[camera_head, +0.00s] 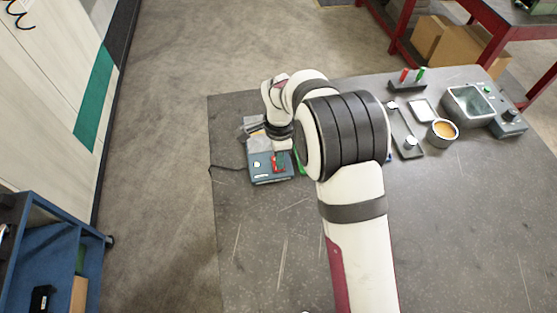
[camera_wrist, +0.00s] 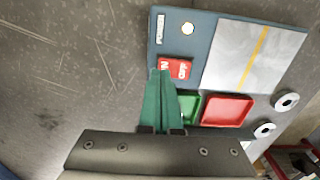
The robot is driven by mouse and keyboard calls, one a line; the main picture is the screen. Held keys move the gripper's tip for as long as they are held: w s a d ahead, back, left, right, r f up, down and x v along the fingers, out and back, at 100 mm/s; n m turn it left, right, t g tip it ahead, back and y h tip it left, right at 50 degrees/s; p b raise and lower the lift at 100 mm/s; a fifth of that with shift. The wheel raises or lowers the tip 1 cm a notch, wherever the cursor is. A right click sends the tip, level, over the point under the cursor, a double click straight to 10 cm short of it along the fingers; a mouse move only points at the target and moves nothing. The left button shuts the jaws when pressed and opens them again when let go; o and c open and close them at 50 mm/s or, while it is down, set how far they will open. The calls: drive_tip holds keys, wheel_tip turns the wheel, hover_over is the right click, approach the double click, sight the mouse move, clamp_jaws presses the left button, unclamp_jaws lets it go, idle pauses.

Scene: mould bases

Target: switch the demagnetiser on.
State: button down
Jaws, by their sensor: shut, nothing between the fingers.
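The demagnetiser (camera_head: 262,178) is a blue-grey box near the left edge of the table. In the wrist view the demagnetiser (camera_wrist: 203,22) shows a pale metal plate with a yellow line, a round cream lamp or button (camera_wrist: 187,28) and a red rocker switch (camera_wrist: 178,67) with white lettering. My gripper (camera_wrist: 163,74) is shut and empty. Its green fingertips are at the edge of the red switch and hide part of it; I cannot tell whether they touch. In the head view my gripper (camera_head: 281,158) is over the box. The switch's position is unclear.
A green tray (camera_wrist: 188,106) and a red tray (camera_wrist: 228,110) lie beside the box, with two metal rings (camera_wrist: 287,101) close by. A cup (camera_head: 442,132), a metal tub (camera_head: 468,105) and a control box (camera_head: 511,123) stand at the right. The table's front is clear.

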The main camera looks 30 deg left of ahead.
wheel_tip(320, 180, up, 5)
drive_tip(key=shift+r, duration=0.2)
idle(0.5)
drive_tip(key=s+d+r, duration=0.1)
drive_tip(key=d+r, duration=0.3)
drive_tip(key=d, duration=0.3)
drive_tip(key=s+d+r+n, duration=0.1)
drive_tip(key=s+d+r, duration=0.1)
drive_tip(key=d+r, duration=0.35)
drive_tip(key=s+d+r, duration=0.1)
drive_tip(key=d+r, duration=0.1)
drive_tip(key=d, duration=0.7)
drive_tip(key=s+d+n+y, duration=0.1)
drive_tip(key=s+d, duration=0.3)
drive_tip(key=s, duration=0.3)
drive_tip(key=s+d+n, duration=0.1)
drive_tip(key=s+d, duration=0.4)
drive_tip(key=s, duration=0.3)
drive_tip(key=shift+s+d+y, duration=0.15)
drive_tip(key=shift+y, duration=0.25)
